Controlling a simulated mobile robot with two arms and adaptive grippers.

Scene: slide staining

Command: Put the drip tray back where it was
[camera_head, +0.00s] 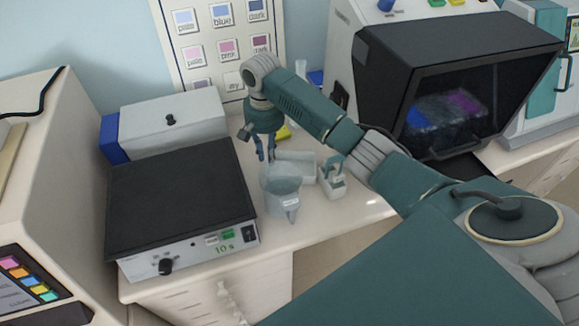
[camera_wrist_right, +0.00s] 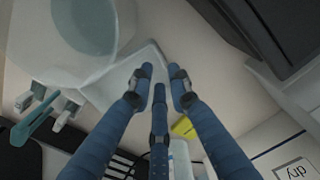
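The drip tray, a pale shallow tray (camera_head: 300,160), lies on the bench behind a translucent jug (camera_head: 283,190), which hides part of it. In the wrist view the tray (camera_wrist_right: 138,68) has its corner close to my fingertips. My right gripper (camera_head: 266,155) points down at the tray's left back side. In the wrist view its blue fingers (camera_wrist_right: 161,78) are apart with nothing clearly held between them. Whether a finger touches the tray I cannot tell. My left gripper is not in view.
A slide holder with a teal handle (camera_head: 332,178) stands right of the jug. A black-topped hotplate (camera_head: 180,195) is at left, with a white box (camera_head: 172,122) behind it. A yellow item (camera_wrist_right: 183,127) lies near the gripper. A dark-hooded machine (camera_head: 450,90) stands at right.

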